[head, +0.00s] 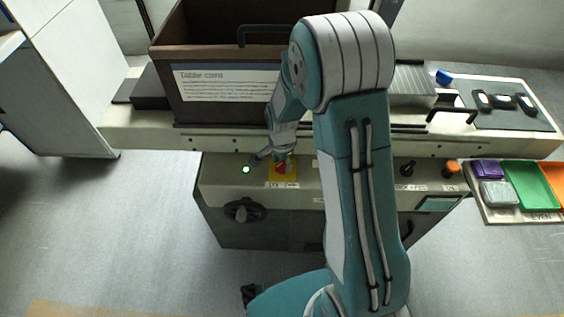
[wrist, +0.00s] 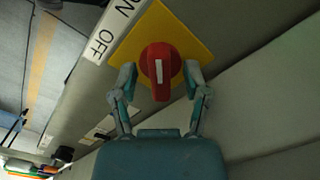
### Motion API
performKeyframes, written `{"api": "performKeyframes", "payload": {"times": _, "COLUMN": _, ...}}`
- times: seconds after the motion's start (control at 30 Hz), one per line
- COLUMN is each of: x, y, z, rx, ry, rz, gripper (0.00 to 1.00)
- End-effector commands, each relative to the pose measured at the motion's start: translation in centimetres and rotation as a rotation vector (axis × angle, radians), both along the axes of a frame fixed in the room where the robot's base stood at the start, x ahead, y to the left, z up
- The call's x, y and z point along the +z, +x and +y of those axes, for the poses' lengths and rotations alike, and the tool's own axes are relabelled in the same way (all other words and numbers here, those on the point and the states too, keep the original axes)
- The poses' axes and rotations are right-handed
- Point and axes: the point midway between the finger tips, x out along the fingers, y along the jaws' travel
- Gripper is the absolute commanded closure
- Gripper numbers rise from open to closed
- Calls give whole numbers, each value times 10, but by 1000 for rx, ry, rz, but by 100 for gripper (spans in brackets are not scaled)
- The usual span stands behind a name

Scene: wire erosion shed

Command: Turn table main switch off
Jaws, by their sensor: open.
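The table main switch is a red rotary knob (wrist: 160,62) with a white mark, on a yellow square plate (wrist: 178,26). An ON/OFF label (wrist: 112,32) runs along the plate's side in the wrist view. In the head view the red knob (head: 282,167) sits on the front panel, partly behind my gripper (head: 270,156). In the wrist view my gripper (wrist: 159,82) is open, one finger on each side of the knob. Contact with the knob cannot be told. The white mark runs straight up and down in the wrist picture.
A lit green lamp (head: 246,169) is left of the switch, with a dark handwheel (head: 245,210) below. A black knob (head: 407,168) and an orange button (head: 452,167) are on the panel's right. A brown box (head: 190,112) stands above. Coloured trays (head: 520,182) are far right.

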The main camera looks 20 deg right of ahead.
Motion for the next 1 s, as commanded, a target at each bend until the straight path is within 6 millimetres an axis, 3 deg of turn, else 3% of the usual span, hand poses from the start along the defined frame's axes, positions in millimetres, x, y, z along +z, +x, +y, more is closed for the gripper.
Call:
{"api": "performKeyframes", "payload": {"times": 0.13, "x": 0, "y": 0, "z": 0, "rx": 0, "ry": 0, "rz": 0, "gripper": 40}}
{"api": "performKeyframes", "payload": {"times": 0.27, "x": 0, "y": 0, "z": 0, "rx": 0, "ry": 0, "rz": 0, "gripper": 98}}
{"api": "performKeyframes", "payload": {"times": 0.3, "x": 0, "y": 0, "z": 0, "rx": 0, "ry": 0, "rz": 0, "gripper": 100}}
{"api": "performKeyframes", "payload": {"times": 0.73, "x": 0, "y": 1, "z": 0, "rx": 38, "ry": 0, "rz": -2, "gripper": 100}}
{"api": "performKeyframes", "payload": {"times": 1.0, "x": 0, "y": 1, "z": -1, "rx": 198, "ry": -1, "rz": -5, "gripper": 100}}
